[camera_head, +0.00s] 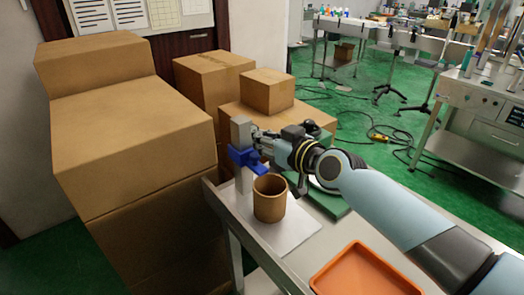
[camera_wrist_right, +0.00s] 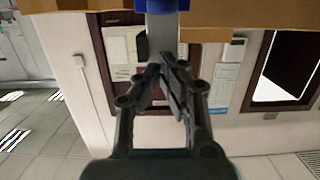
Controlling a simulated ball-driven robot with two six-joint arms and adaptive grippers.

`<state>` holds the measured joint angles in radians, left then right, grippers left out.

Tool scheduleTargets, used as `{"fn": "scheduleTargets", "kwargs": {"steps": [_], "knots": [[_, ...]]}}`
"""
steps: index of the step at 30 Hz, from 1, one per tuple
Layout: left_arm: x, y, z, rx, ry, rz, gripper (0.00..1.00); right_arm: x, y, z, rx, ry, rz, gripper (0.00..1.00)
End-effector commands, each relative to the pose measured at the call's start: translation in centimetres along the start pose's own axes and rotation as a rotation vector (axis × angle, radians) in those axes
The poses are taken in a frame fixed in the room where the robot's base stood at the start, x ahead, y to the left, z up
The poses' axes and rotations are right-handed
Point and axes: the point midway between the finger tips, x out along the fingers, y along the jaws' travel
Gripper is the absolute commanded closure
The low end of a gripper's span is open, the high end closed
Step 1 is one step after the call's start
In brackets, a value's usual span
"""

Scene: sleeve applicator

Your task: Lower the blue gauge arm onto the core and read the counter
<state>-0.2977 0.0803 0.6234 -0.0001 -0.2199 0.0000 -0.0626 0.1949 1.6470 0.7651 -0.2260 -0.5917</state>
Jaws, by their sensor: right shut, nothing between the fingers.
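The blue gauge arm (camera_head: 243,157) sits on an upright grey post (camera_head: 241,132) on the table. Its free end reaches right, near the far rim of the brown, open-topped core (camera_head: 270,203). I cannot tell whether they touch. The core stands upright on a pale plate. My right gripper (camera_head: 259,139) is shut and empty, beside the upper post and above the blue arm. In the right wrist view its fingers (camera_wrist_right: 165,70) point at the grey post (camera_wrist_right: 162,38), with blue (camera_wrist_right: 165,7) at the top edge. No counter reading is legible. My left gripper is not in view.
An orange tray (camera_head: 366,272) lies at the table's front. A green board (camera_head: 331,205) is partly hidden under my right arm. Cardboard boxes (camera_head: 128,130) stack close along the table's left and back. The pale plate (camera_head: 287,239) has bare room before the core.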

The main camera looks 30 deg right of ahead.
Motion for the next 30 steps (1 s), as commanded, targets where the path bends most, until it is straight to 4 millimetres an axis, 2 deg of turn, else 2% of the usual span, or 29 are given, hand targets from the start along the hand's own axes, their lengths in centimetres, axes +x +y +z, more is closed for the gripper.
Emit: {"fn": "scheduleTargets", "kwargs": {"steps": [1,6,20,30], "knots": [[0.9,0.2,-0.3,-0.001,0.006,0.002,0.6,0.2,0.0,1.5,0.002,-0.006,0.001,1.0],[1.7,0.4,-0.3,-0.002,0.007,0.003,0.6,0.5,0.0,2.6,0.001,-0.003,0.001,1.0],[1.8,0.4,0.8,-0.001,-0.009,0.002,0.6,0.5,0.0,3.0,0.001,-0.002,0.001,1.0],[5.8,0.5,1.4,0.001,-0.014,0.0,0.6,1.2,0.0,6.7,0.001,-0.005,0.001,1.0]]}}
